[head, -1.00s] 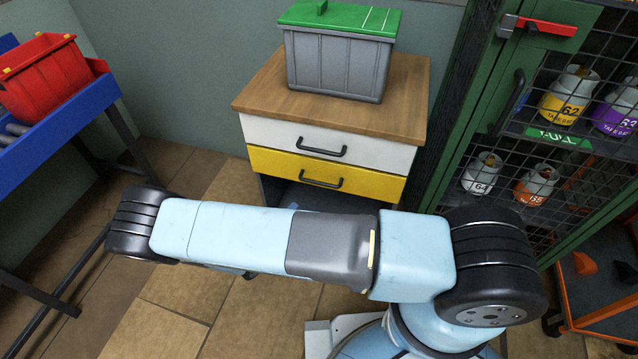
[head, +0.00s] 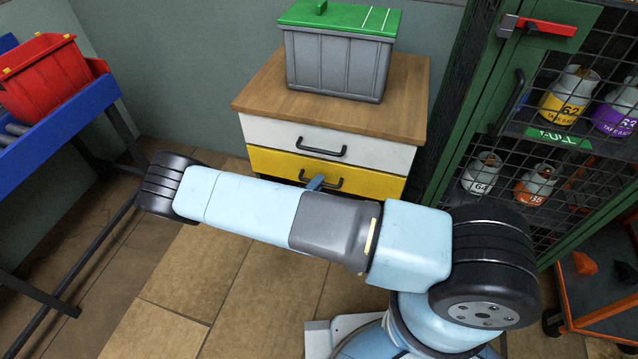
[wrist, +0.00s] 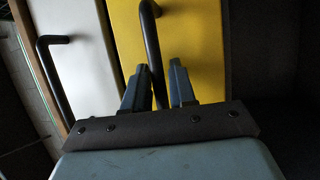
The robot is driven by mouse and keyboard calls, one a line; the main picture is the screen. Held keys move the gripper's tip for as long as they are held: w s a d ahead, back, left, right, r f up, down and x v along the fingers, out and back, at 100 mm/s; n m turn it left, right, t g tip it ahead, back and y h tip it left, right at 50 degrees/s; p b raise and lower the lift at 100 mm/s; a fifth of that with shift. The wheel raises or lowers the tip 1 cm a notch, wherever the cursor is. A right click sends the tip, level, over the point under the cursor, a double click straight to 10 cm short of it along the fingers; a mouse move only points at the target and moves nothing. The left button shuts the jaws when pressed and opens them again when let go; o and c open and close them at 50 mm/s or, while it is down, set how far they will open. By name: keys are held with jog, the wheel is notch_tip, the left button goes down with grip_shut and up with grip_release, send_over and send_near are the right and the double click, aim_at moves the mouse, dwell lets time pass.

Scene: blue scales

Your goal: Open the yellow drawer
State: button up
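The yellow drawer (head: 270,163) is the lower drawer of a wooden-topped cabinet, and its front looks flush with the white one above. Its dark bar handle (head: 335,184) is partly hidden by my arm in the head view. In the wrist view the yellow front (wrist: 195,35) fills the upper middle, with its handle (wrist: 150,45) running down toward my gripper (wrist: 158,82). The two blue-grey fingers are apart, one on each side of the handle bar. The bar seems clear of the right finger; contact with the left finger is unclear. One finger tip shows by the handle in the head view.
The white drawer (head: 275,132) with its own handle (head: 321,152) sits directly above. A grey bin with a green lid (head: 340,65) stands on the cabinet top. A green mesh cage (head: 480,110) with gas bottles is close on the right. A blue rack with a red bin (head: 45,80) stands left.

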jog(key=shift+w+d, duration=0.1)
grip_shut()
dwell(0.4)
